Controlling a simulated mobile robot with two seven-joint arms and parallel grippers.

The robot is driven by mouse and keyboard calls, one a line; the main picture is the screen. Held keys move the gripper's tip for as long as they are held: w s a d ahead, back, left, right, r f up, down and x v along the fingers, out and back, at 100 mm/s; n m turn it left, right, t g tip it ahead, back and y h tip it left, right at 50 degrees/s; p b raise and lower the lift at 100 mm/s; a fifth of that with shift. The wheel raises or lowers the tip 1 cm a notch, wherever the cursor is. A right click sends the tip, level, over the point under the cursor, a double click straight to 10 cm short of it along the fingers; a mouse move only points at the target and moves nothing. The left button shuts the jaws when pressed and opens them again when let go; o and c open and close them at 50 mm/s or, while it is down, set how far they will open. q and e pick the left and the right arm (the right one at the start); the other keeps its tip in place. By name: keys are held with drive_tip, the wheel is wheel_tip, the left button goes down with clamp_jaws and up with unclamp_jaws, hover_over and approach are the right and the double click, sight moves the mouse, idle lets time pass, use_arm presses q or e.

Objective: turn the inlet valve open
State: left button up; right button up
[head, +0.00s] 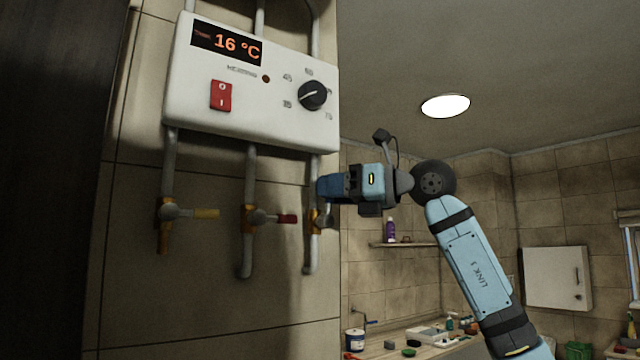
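Three pipes with brass valves run down the tiled wall below a white heater box (250,85). The left valve (166,212) has a yellow handle pointing right, across its pipe. The middle valve (250,218) has a red handle, also pointing right. The right valve (314,222) is partly covered by my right gripper (326,190), and the colour and angle of its handle cannot be made out. My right gripper is at this valve, reaching in from the right. Its fingertips are seen edge-on, so its opening and any contact are unclear. My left gripper is out of view. No label marks which valve is the inlet.
The heater shows 16 °C, with a red switch (221,95) and a black dial (312,95). Behind my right arm are a small shelf (405,244) with a purple bottle, a cluttered counter (440,345) and a white cabinet (556,278). The wall ends just right of the right pipe.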

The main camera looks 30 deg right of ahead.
drive_tip(key=shift+x, duration=1.3)
drive_tip(key=shift+s, duration=0.1)
clamp_jaws()
drive_tip(key=shift+a+r+n+p, duration=0.2)
drive_tip(key=shift+n+p, duration=0.2)
drive_tip(key=shift+p, duration=0.4)
drive_tip(key=shift+a+f+n+g+h, duration=0.1)
drive_tip(key=shift+a+n+g+h, duration=0.05)
drive_tip(key=shift+n+g+h, duration=0.2)
drive_tip(key=shift+f, duration=0.2)
unclamp_jaws()
